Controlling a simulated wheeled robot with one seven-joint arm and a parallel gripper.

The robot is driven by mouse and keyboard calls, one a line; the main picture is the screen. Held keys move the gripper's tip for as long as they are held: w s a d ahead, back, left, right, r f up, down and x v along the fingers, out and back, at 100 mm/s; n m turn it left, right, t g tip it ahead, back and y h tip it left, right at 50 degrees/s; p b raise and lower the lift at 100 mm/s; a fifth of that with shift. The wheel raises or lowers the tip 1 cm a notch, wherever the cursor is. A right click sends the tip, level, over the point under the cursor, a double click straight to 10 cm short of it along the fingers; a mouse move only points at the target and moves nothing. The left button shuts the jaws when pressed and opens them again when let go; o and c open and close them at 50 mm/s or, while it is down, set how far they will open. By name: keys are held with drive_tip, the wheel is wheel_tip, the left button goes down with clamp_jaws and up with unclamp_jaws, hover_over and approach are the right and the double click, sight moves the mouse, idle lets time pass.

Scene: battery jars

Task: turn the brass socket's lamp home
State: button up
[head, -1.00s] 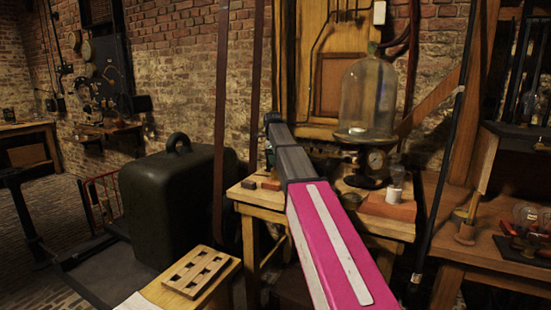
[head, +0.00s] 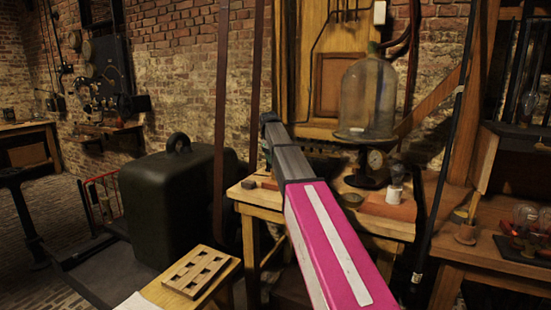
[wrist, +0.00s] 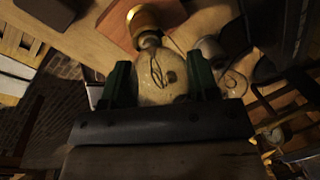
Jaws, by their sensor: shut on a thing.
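The lamp (wrist: 158,70), a clear glass bulb with a looped filament, is between the green fingers of my gripper (wrist: 161,84) in the wrist view. My gripper is shut on the glass. The lamp's neck points at the brass socket (wrist: 143,17), a round brass collar on a red-brown block. The neck meets or overlaps the collar from this angle; I cannot tell how deep it sits. In the head view my arm hides the gripper, the held lamp and the brass socket.
A white socket (head: 394,194) with a lamp stands on a brick-red block on the wooden table (head: 370,226). A glass bell jar (head: 368,95) stands behind it, above a gauge. A slotted wooden rack (head: 199,270) is at front left. A pale rounded thing (wrist: 210,48) lies right of the held lamp.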

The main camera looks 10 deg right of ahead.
drive_tip(key=o, duration=1.1)
